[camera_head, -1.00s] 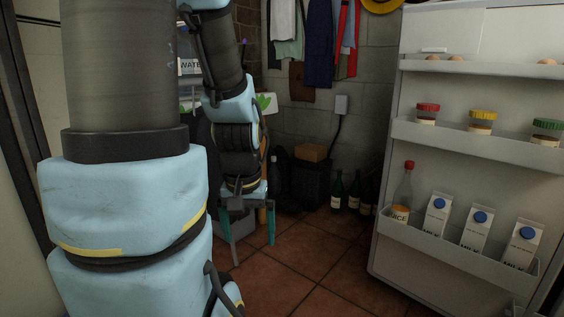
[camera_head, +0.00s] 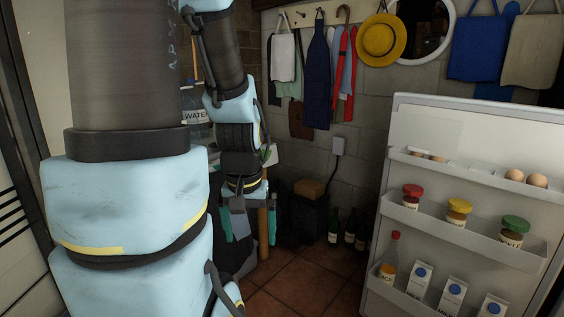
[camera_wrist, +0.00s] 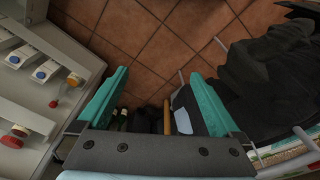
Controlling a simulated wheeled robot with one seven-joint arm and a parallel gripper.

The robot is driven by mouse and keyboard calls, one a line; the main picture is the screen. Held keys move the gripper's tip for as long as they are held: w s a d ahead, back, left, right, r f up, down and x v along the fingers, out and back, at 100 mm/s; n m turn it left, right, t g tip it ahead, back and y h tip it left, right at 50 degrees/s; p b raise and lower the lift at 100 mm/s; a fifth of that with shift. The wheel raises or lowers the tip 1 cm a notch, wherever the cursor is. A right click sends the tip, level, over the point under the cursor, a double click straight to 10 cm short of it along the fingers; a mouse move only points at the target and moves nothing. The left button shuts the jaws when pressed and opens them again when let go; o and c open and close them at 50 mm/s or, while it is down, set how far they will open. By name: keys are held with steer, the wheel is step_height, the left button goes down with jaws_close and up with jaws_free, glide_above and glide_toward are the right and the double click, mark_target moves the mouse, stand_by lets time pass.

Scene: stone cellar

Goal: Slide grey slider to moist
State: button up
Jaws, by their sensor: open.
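I cannot make out a grey slider or a "moist" marking in either view. My gripper (camera_head: 247,222) hangs below my arm left of centre in the head view. Its two teal fingers are spread apart, and in the wrist view the gripper (camera_wrist: 157,78) is open with nothing held between the fingers. The open fridge door (camera_head: 428,135) stands at the right in the head view, its inner side showing, apart from my gripper. The fridge door also shows at the left of the wrist view (camera_wrist: 60,40). The fridge's inside is not in view.
Door shelves hold eggs (camera_head: 537,180), lidded jars (camera_head: 459,212), a red-capped bottle (camera_head: 389,257) and milk cartons (camera_head: 454,293). Dark bottles (camera_head: 350,227) stand on the floor by the wall. Aprons (camera_head: 313,80) and a yellow hat (camera_head: 379,40) hang behind. Tiled floor (camera_head: 302,284) is open between gripper and door.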

step_height(320, 180, up, 11)
steer(key=p, duration=0.8)
